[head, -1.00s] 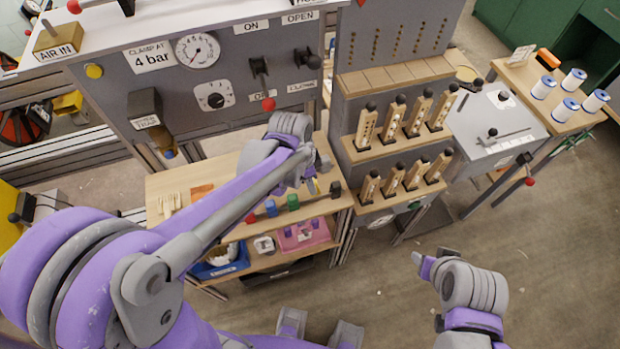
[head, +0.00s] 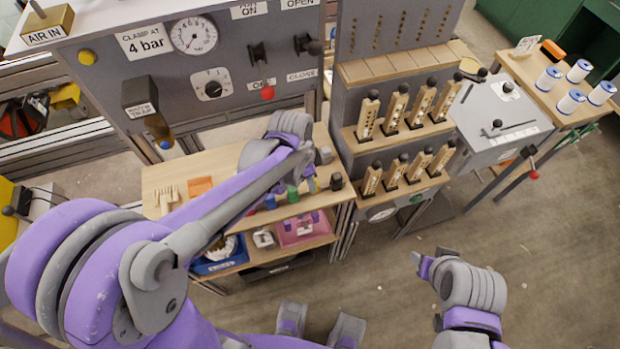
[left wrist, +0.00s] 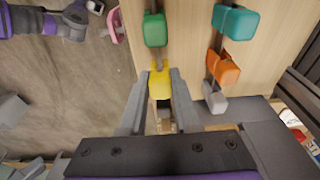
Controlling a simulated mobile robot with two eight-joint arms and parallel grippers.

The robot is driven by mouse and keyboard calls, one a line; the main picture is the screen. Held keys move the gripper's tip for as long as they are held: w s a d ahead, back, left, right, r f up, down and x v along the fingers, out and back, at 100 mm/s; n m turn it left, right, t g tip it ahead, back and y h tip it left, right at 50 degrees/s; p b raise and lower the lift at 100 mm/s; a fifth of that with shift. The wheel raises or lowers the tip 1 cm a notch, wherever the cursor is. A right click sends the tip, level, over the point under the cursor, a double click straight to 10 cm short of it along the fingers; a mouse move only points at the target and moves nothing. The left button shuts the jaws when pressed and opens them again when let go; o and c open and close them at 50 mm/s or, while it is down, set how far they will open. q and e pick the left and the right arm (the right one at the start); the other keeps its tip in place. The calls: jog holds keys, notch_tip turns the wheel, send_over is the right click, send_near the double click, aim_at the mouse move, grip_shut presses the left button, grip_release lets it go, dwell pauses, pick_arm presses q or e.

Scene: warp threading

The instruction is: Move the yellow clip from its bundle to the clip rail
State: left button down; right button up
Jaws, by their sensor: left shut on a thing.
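The yellow clip (left wrist: 159,84) sits between the fingertips of my left gripper (left wrist: 158,78) in the left wrist view. The gripper is shut on it, at the front edge of the wooden bench. A green clip (left wrist: 155,30) is in line with it on a dark strip, a little apart. In the head view my left gripper (head: 310,172) is over the bench's right end and mostly hides the yellow clip. My right gripper (head: 428,264) hangs over open floor, and its jaw opening is unclear. I cannot tell which part is the clip rail.
Teal (left wrist: 236,21), orange (left wrist: 222,68) and grey (left wrist: 215,101) clips are beside the gripper. A black knob (head: 336,182) is at the bench's right end. A grey rack (head: 350,110) with wooden pegs stands close right. A pink tray (head: 303,230) is below.

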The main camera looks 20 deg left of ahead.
pick_arm(q)
jog(key=shift+f+b, duration=0.9)
jog(key=shift+f, duration=0.25)
dwell(0.4)
jog(key=c, duration=0.6)
grip_release()
jog(key=shift+o, duration=0.2)
jog(key=shift+r, duration=0.15)
notch_tip(320, 180, up, 10)
jog(key=s+a+p, duration=0.1)
jog(key=shift+a+r, duration=0.25)
jog(key=shift+s, duration=0.1)
